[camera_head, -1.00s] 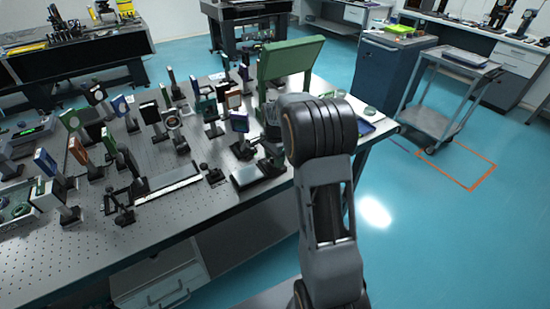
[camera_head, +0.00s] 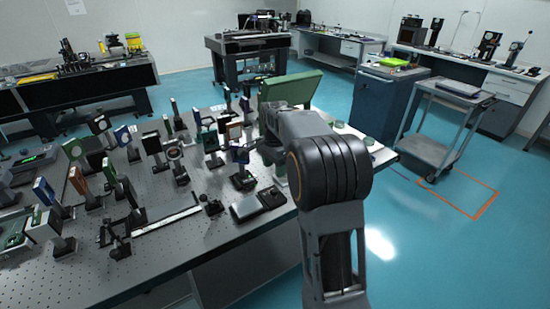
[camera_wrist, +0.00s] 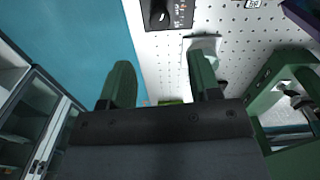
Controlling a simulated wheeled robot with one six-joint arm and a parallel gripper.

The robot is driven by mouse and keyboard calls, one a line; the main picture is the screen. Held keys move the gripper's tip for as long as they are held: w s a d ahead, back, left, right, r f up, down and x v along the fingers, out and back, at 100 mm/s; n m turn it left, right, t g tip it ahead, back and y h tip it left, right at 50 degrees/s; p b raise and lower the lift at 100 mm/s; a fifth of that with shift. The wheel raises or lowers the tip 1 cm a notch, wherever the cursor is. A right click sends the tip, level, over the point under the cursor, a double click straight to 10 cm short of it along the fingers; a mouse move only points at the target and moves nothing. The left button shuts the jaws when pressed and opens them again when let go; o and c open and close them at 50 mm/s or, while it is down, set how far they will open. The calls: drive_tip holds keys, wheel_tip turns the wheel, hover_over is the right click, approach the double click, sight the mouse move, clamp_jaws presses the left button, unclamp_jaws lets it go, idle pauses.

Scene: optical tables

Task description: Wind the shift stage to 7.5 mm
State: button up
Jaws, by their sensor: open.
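I cannot tell for sure which device is the shift stage. In the wrist view a black box with a round dark knob and white markings (camera_wrist: 168,13) lies on the perforated table, beyond my fingers. A pale grey fitting (camera_wrist: 205,44) lies behind the right fingertip, partly hidden by it. My gripper (camera_wrist: 159,72) is open, with nothing visible between its two green fingers. In the head view my own arm hides the gripper. A flat black box (camera_head: 271,197) and a grey plate (camera_head: 245,208) lie near the table's front edge.
Several mounted optics (camera_head: 153,145) crowd the perforated table (camera_head: 185,235). A long rail (camera_head: 165,222) lies left of the grey plate. A green panel (camera_head: 300,86) stands behind my arm. A cart (camera_head: 440,137) stands on the open blue floor at right.

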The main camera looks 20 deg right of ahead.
drive_tip(key=shift+r, duration=1.7)
drive_tip(key=s+a+f+n+t, duration=0.1)
drive_tip(key=s+a+n, duration=0.4)
drive_tip(key=s+n, duration=0.3)
drive_tip(key=s+a+f+n+t, duration=0.1)
drive_tip(key=s+a+n, duration=0.5)
drive_tip(key=s, duration=0.8)
drive_tip(key=shift+f+n+t, duration=0.4)
drive_tip(key=shift+n+t, duration=0.4)
drive_tip(key=shift+n, duration=0.1)
drive_tip(key=shift+s, duration=0.1)
